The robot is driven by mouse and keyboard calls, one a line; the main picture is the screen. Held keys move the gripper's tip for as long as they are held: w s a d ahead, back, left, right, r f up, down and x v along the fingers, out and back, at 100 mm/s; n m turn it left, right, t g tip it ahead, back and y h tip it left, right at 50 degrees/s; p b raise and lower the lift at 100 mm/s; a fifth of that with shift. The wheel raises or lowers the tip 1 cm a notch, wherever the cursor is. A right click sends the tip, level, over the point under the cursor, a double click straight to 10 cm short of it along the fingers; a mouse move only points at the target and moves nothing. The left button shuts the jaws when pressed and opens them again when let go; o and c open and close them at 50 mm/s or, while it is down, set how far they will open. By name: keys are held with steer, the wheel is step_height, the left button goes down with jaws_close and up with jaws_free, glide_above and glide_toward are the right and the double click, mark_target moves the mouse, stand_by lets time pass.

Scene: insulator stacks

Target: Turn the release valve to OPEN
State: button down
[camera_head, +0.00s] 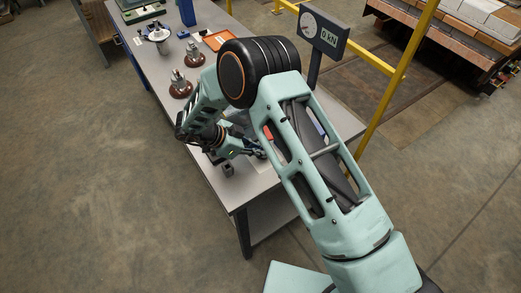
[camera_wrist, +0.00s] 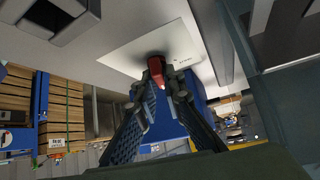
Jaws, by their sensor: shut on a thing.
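The release valve shows in the wrist view as a red handle (camera_wrist: 156,67) on a dark round base, set on a pale plate (camera_wrist: 125,55). Small lettering on the plate beside it is too small to read. My gripper (camera_wrist: 160,88) is shut on the red handle, with one fingertip on each side of its near end. In the head view my gripper (camera_head: 261,152) is low over the near end of the table, and my arm hides much of it. Which way the handle points relative to OPEN cannot be told.
The grey table (camera_head: 215,174) carries insulator stacks (camera_head: 180,84) on brown bases and an orange tray (camera_head: 218,40) farther back. A gauge display (camera_head: 324,33) reading 0 kN stands at the table's right. A yellow rail (camera_head: 397,75) runs beyond it. Floor at left is clear.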

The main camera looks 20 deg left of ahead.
stand_by(0.4)
steer(key=c, duration=2)
jaws_free()
steer(key=shift+c, duration=0.2)
steer(key=shift+r, duration=0.1)
steer(key=v, duration=1.2)
steer(key=shift+o, duration=0.5)
